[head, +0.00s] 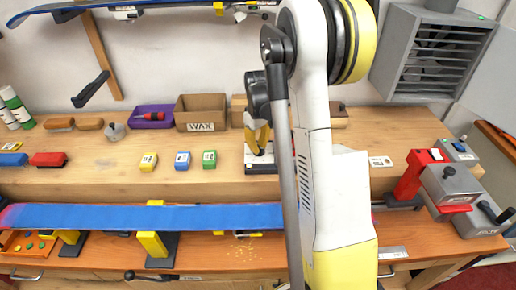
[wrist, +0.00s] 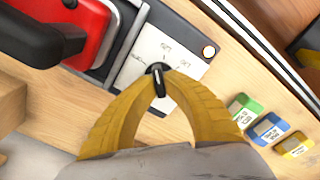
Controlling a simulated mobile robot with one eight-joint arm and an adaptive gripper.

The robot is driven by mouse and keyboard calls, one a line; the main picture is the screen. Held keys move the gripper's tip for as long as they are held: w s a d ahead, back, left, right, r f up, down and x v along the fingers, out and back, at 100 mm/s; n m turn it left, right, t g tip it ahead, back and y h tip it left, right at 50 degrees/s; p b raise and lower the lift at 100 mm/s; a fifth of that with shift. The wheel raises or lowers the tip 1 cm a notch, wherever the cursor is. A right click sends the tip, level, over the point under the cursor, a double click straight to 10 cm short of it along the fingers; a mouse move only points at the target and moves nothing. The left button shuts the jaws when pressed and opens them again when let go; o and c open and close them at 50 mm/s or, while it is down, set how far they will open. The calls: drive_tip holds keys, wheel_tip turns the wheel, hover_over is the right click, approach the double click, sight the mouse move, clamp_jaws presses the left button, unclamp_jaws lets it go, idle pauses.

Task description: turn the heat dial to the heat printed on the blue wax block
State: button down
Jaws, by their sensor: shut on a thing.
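The blue wax block (head: 183,160) stands on the bench between a yellow block (head: 148,162) and a green block (head: 209,159). In the wrist view the blue block (wrist: 268,130) shows at the right; its print is too small to read surely. The black heat dial (wrist: 157,72) sits on a white printed panel (wrist: 176,48); some marks around it are too small to read. My gripper (wrist: 157,88) is shut on the dial, its yellow fingers on both sides. In the head view my gripper (head: 259,140) is over the panel, and my arm hides much there.
A red device with a black handle (wrist: 90,35) is beside the panel. A WAX box (head: 201,113) and purple bin (head: 152,117) stand behind the blocks. A blue ski (head: 140,217) lies across the front.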

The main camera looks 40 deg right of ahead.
drive_tip(key=m, duration=0.6)
drive_tip(key=shift+d+b, duration=0.1)
drive_tip(key=shift+b, duration=0.2)
drive_tip(key=m, duration=0.6)
drive_tip(key=shift+s+m, duration=0.1)
drive_tip(key=shift+m, duration=0.2)
drive_tip(key=m, duration=0.6)
drive_tip(key=shift+s+d+b, duration=0.1)
drive_tip(key=shift+b, duration=0.2)
drive_tip(key=m, duration=0.5)
drive_tip(key=shift+s+m, duration=0.1)
drive_tip(key=shift+m, duration=0.2)
drive_tip(key=c, duration=1.5)
unclamp_jaws()
